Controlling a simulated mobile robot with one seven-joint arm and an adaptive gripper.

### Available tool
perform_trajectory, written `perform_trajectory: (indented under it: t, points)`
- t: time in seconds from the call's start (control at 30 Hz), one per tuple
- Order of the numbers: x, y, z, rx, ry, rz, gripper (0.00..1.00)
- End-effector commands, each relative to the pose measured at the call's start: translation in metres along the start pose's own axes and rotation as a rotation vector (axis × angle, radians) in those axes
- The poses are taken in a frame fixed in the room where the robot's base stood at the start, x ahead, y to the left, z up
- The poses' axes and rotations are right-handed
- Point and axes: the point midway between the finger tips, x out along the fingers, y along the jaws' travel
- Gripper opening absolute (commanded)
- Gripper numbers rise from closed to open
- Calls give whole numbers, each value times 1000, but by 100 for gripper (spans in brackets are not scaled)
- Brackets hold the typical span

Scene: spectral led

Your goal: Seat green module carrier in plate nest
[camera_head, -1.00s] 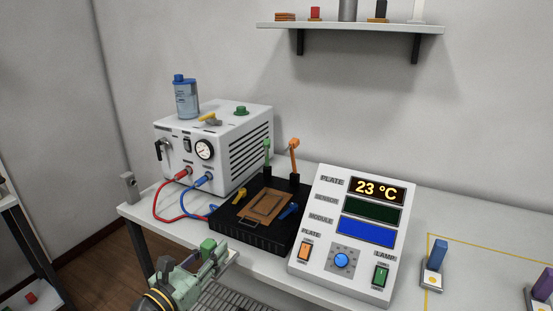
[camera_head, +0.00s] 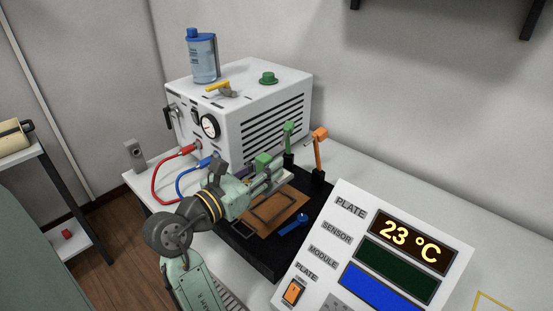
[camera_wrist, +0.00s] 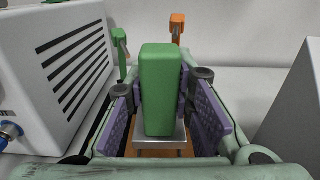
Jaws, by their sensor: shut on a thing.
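My gripper (camera_wrist: 158,105) is shut on the green block of the module carrier (camera_wrist: 160,88), with a purple pad on each side of it. A grey metal base (camera_wrist: 158,140) shows under the green block. In the head view the green carrier top (camera_head: 264,160) shows at my gripper (camera_head: 262,178), over the left part of the black plate unit (camera_head: 262,255). The copper plate (camera_head: 284,224) has a rectangular outlined nest (camera_head: 274,208). The carrier appears above the plate; whether it touches is hidden.
Upright green (camera_head: 288,138) and orange (camera_head: 319,150) levers stand at the plate's back. A blue lever (camera_head: 293,225) lies at its front right. The white chiller box (camera_head: 240,100) is close behind left, with red and blue hoses. The control panel (camera_head: 345,220) stands right.

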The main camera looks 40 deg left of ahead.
Motion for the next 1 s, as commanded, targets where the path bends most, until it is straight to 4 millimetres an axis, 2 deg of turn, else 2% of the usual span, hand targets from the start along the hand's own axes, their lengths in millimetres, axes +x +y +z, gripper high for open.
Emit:
perform_trajectory:
  t: [0.5,0.7,1.0]
  points:
    - [0,0,6,-3,4,1,0]
    - [0,0,-25,-3,4,2,0]
    - [0,0,-50,-1,3,2,0]
